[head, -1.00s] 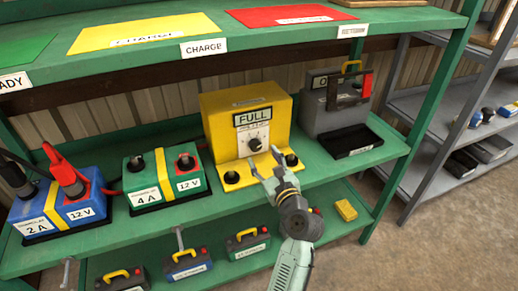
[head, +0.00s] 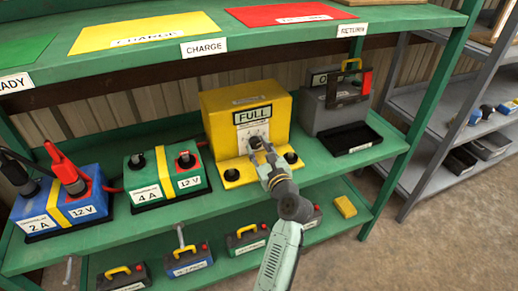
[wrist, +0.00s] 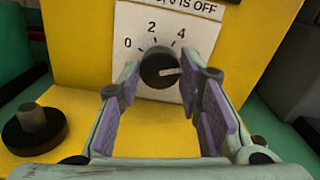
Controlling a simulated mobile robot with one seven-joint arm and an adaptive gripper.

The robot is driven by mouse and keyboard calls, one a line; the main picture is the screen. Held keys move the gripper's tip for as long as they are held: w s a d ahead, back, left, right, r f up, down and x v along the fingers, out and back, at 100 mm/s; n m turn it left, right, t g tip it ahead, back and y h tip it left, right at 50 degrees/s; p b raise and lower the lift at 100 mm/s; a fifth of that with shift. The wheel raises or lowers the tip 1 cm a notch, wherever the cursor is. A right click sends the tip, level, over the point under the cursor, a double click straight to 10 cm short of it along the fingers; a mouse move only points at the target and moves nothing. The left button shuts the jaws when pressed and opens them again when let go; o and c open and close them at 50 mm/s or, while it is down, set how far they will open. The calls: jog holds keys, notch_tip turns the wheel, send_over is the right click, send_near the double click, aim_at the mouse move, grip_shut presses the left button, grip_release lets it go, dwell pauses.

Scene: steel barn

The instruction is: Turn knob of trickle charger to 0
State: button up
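The yellow trickle charger (head: 270,115) stands on the green shelf with a "FULL" sign above its white dial plate. In the wrist view its black round knob (wrist: 160,67) is in front of the dial (wrist: 140,25), which shows 0, 2 and 4. The knob's pale pointer mark points to the right, past the 4. My gripper (wrist: 163,82) is open, with its purple-padded fingers on the left and right of the knob and small gaps showing. Any higher dial numbers are hidden behind the right finger. In the head view my gripper (head: 260,150) covers most of the knob.
Black terminal posts (wrist: 33,128) stand on the charger's yellow base. A green 4 A battery (head: 165,178) and a blue 2 A battery (head: 62,205) stand to the left. A grey unit with a black tray (head: 347,138) is to the right. A green shelf board (head: 330,29) spans above.

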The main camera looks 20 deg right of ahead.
jog(key=c, duration=0.6)
jog(key=n, duration=0.4)
jog(key=shift+n+b, duration=0.3)
jog(key=shift+n, duration=0.1)
jog(key=n+b, duration=0.1)
jog(key=n, duration=0.4)
jog(key=shift+f+b, duration=0.1)
jog(key=shift+b, duration=0.3)
jog(key=n+b, duration=0.3)
jog(key=n, duration=0.3)
jog(key=shift+n, duration=0.4)
jog(key=n+b, duration=0.3)
jog(key=n, duration=0.2)
jog(key=shift+n, duration=0.3)
